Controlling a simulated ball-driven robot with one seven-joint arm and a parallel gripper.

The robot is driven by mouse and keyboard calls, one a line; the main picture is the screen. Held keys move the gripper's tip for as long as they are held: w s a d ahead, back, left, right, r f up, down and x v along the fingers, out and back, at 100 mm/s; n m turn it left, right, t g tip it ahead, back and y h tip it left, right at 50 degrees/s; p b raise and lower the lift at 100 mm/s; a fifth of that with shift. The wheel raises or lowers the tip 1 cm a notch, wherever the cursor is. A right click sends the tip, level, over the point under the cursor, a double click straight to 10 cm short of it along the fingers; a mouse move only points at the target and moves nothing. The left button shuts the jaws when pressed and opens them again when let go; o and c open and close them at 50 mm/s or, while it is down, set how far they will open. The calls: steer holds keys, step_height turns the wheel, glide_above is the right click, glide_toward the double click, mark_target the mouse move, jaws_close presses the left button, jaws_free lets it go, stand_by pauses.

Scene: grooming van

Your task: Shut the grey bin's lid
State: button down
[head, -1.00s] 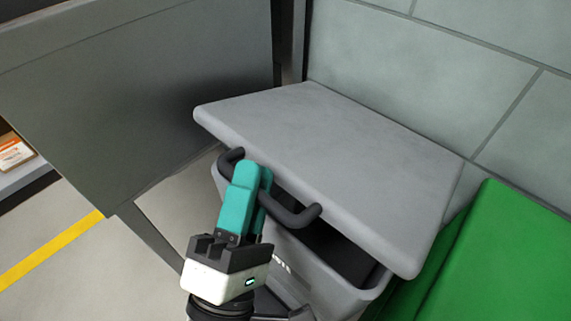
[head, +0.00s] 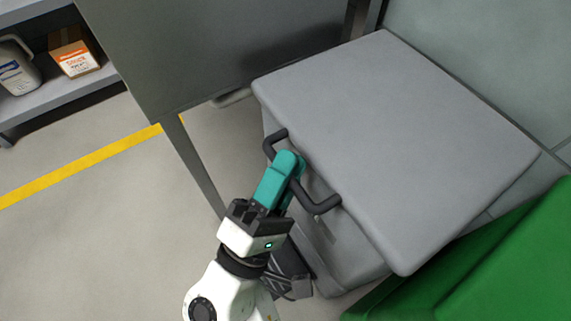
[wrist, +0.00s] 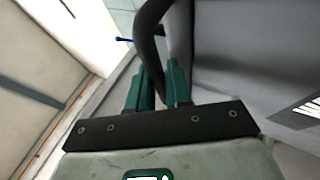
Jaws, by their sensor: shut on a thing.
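The grey bin (head: 350,255) stands in the middle of the head view, with its flat grey lid (head: 400,140) over the top. The lid looks level or nearly so, and no dark opening shows beneath its front edge; I cannot tell whether it is fully seated. In the wrist view, the handle (wrist: 150,45) passes between the fingers (wrist: 160,85), and the bin's grey side (wrist: 245,75) is at the right.
A green box (head: 480,260) stands close on the right. A grey panel with a leg (head: 190,160) is at the left and behind. A shelf (head: 60,92) at the far left holds a jug (head: 18,72) and a carton (head: 74,55). The floor at left is clear.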

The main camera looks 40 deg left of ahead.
steer(key=shift+w+d+f, duration=0.1)
steer(key=shift+f, duration=0.4)
steer(key=c, duration=1.4)
jaws_free()
steer(key=r+p+v, duration=0.1)
steer(key=p+v, duration=0.1)
steer(key=v, duration=0.8)
steer(key=shift+s+f, duration=0.2)
steer(key=shift+s, duration=0.35)
